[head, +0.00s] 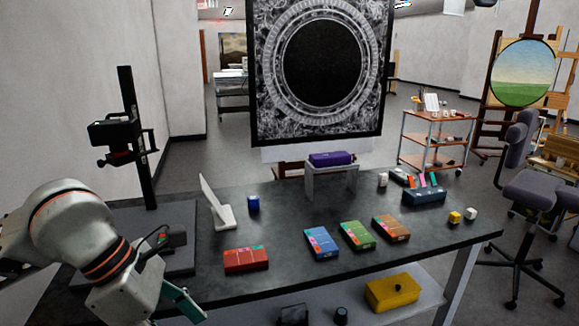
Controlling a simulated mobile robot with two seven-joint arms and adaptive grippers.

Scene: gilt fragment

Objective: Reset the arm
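My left arm (75,225) comes in from the left edge, bent, white-grey with orange rings, over the table's front left corner. A teal part of my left gripper (183,304) shows at the bottom edge. The rest of that gripper is hidden or cut off, so I cannot tell whether it is open or holds anything. My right arm and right gripper are not in view.
The dark table (300,285) bears a red box (246,259), blue, green and orange boxes, and a purple item (332,159) on a small stand. A black scanner stand (125,140) rises near my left arm. A yellow box (391,292) sits on the lower shelf.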

